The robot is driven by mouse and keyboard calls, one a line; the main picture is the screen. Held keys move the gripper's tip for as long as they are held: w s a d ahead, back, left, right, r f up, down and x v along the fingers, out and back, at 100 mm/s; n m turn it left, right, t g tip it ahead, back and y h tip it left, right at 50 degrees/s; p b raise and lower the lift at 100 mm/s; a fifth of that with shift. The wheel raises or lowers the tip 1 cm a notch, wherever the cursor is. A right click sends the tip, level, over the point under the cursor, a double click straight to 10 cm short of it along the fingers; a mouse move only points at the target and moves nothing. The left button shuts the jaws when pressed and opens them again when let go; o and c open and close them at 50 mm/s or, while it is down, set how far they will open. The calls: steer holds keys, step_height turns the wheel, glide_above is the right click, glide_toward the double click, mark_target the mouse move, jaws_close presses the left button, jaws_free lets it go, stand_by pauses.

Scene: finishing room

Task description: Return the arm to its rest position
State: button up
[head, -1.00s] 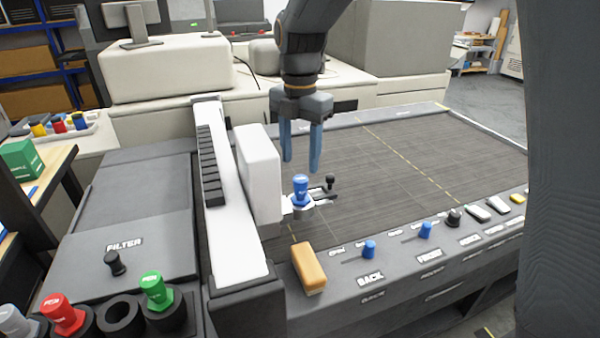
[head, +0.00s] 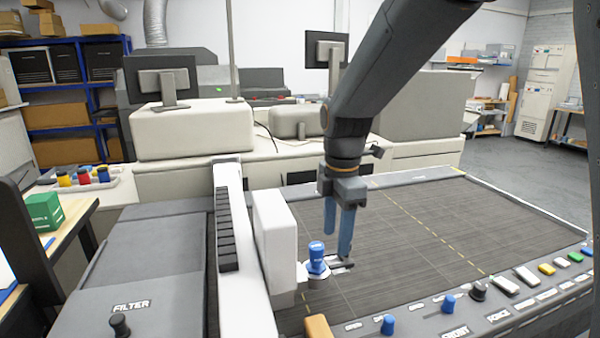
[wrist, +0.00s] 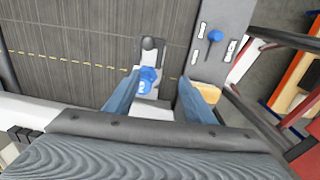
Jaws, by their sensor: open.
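My gripper (head: 339,232) points down over the dark cutting bed (head: 420,228), its two blue fingers apart and nothing between them in the head view. A blue-capped tool (head: 317,258) stands upright in a holder on the white carriage (head: 276,245), just left of and below my fingertips. In the wrist view my gripper (wrist: 160,92) is open, with the blue-capped tool (wrist: 148,78) showing between the fingers and apart from them. My arm reaches in from the upper right.
A white beam (head: 236,220) spans the bed on the left. A front panel carries blue knobs (head: 388,324) and several buttons. An orange block (head: 318,327) sits at the front edge. A FILTER unit (head: 130,290) is at left. The bed to the right is clear.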

steer(key=s+d+f+m+b, duration=0.1)
steer(key=s+d+f+m, duration=0.2)
steer(key=m, duration=0.4)
steer(key=s+d+f+m+b, duration=0.2)
steer(key=s+d+f+m, duration=0.2)
steer(key=s+f+m, duration=0.1)
steer(key=s+d+f+m+b, duration=0.1)
steer(key=s+d+f+m, duration=0.2)
steer(key=m, duration=0.6)
steer(key=shift+s+d+f+t, duration=0.2)
steer(key=shift+s+f, duration=0.25)
steer(key=shift+f, duration=0.25)
steer(key=shift+s+d+f+t, duration=0.2)
steer(key=shift+s+f, duration=0.25)
steer(key=shift+f, duration=0.25)
